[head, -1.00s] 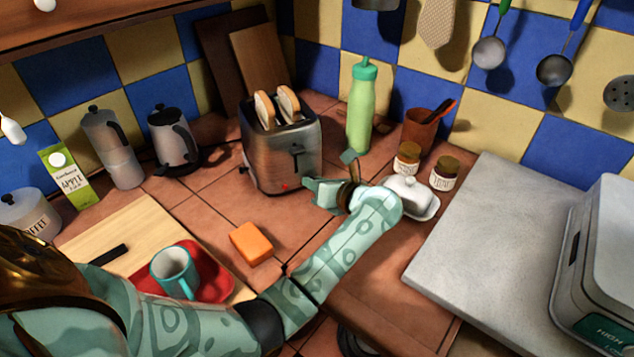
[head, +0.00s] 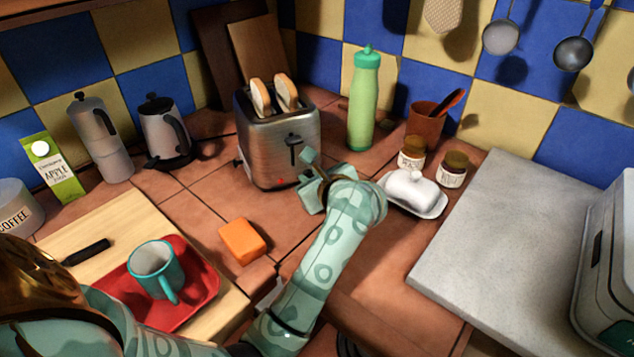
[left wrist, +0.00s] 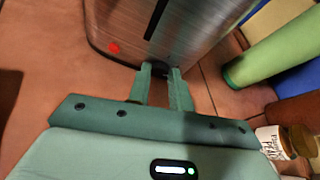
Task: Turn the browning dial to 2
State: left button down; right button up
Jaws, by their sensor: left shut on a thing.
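The steel toaster (head: 268,150) stands on the tiled counter with two slices of bread (head: 274,95) in its top. Its front has a dark lever slot and a small red light, which shows in the left wrist view (left wrist: 113,48). My left gripper (left wrist: 160,70) is at the lower front of the toaster, shut on the small dark browning dial (left wrist: 161,66). The fingers hide most of the dial, and I cannot read its setting. In the head view the gripper (head: 309,172) is at the toaster's lower right front. My right gripper is not in view.
A green bottle (head: 363,105), two jars (head: 412,153) and a white butter dish (head: 412,192) stand to the right. An orange sponge (head: 242,241) and a red tray (head: 196,305) with a teal mug (head: 156,268) lie to the front left.

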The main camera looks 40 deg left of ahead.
pick_arm(q)
jog(key=shift+s+f+n+t+b, duration=0.1)
jog(key=shift+f+n+t+b, duration=0.2)
jog(key=shift+n+t+b, duration=0.45)
jog(key=shift+r+n+h+b, duration=0.15)
jog(key=shift+n+h+b, duration=0.15)
jog(key=shift+b, duration=0.35)
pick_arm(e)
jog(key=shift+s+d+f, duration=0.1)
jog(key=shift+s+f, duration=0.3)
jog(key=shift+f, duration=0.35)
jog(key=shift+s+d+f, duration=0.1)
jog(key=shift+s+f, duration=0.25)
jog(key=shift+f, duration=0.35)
pick_arm(q)
jog(key=c, duration=1.3)
grip_release()
jog(key=shift+r, duration=0.1)
jog(key=shift+s, duration=0.1)
